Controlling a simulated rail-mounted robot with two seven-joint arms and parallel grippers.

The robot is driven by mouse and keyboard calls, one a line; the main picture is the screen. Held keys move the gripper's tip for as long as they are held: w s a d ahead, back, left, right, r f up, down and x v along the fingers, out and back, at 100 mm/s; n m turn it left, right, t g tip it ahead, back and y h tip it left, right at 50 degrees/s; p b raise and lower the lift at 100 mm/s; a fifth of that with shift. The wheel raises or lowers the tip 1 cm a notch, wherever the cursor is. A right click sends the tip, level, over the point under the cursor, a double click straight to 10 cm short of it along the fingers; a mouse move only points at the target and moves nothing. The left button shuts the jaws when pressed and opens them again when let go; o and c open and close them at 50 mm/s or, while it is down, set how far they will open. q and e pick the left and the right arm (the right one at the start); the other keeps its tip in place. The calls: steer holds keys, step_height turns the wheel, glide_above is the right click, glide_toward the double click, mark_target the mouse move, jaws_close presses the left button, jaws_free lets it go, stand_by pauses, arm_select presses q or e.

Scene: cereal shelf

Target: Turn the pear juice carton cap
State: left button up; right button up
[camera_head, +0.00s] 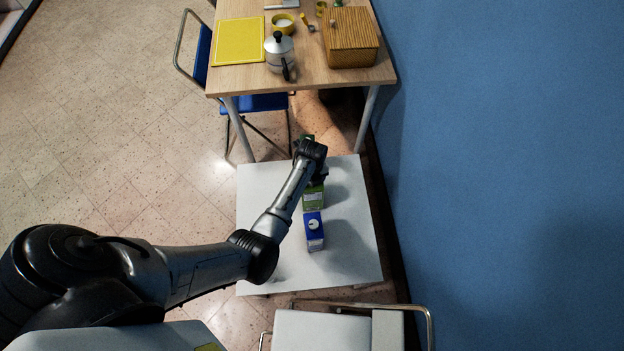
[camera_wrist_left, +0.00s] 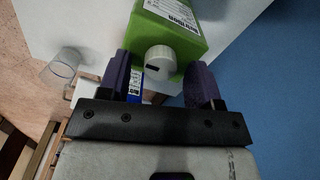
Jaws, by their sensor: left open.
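A green carton with a printed label (camera_wrist_left: 172,25), which I take to be the pear juice carton, shows in the left wrist view with its white round cap (camera_wrist_left: 160,58) facing the camera. In the head view the green carton (camera_head: 314,198) stands on the white table (camera_head: 345,250), partly hidden by my left arm. My left gripper (camera_wrist_left: 160,78) is open, with its purple fingers on either side of the cap and a gap to each side. Its fingertips are hidden in the head view, where the wrist (camera_head: 311,152) shows above the carton. My right gripper is not in view.
A blue carton with a white cap (camera_head: 314,232) stands close to the green one. A clear glass (camera_wrist_left: 66,64) shows in the left wrist view. A wooden table (camera_head: 240,80) with a moka pot (camera_head: 280,55) stands beyond. A blue wall (camera_head: 500,150) is at right.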

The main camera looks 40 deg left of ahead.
arm_select(q)
steer(key=shift+f, duration=0.25)
